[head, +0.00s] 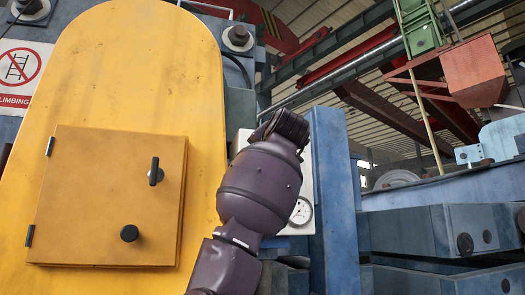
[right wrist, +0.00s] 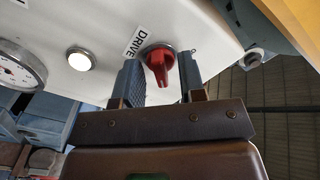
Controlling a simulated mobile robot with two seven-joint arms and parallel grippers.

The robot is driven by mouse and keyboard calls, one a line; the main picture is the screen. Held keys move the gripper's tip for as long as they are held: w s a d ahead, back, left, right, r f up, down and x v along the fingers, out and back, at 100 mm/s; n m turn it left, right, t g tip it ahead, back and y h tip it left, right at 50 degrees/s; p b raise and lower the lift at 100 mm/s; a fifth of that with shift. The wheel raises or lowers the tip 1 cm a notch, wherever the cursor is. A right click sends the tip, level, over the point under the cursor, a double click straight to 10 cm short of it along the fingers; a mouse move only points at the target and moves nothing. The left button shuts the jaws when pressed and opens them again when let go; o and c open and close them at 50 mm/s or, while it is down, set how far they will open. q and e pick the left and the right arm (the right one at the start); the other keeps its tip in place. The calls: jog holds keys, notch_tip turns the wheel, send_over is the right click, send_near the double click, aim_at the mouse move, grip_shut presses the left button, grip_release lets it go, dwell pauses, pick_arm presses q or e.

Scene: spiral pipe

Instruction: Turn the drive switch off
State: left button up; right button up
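The drive switch (right wrist: 160,62) is a red rotary knob on a white panel, beside a label reading DRIVE (right wrist: 135,42). Its handle points roughly down in the right wrist view. My right gripper (right wrist: 160,67) is open, with one finger on each side of the knob. Small gaps show between knob and fingers; I cannot tell whether either finger touches it. In the head view my right arm (head: 262,185) covers much of the white panel (head: 306,190) and hides the switch and the gripper. My left gripper is not in view.
A white lamp (right wrist: 80,59) and a round gauge (right wrist: 18,68) sit on the panel beside the switch. A yellow housing (head: 130,80) with a hatch door (head: 100,200) stands left of my arm. A blue post (head: 333,200) stands close on its right.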

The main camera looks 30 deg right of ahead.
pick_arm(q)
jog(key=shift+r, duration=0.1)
pick_arm(e)
jog(key=shift+w, duration=0.1)
jog(key=c, duration=0.6)
jog(key=shift+o, duration=0.2)
jog(key=shift+n, duration=0.3)
pick_arm(q)
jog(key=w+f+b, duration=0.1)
jog(key=b, duration=0.2)
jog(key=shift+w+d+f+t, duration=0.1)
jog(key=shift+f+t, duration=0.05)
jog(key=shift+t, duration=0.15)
pick_arm(e)
jog(key=n, duration=1.7)
jog(key=shift+d, duration=0.1)
jog(key=shift+n, duration=0.3)
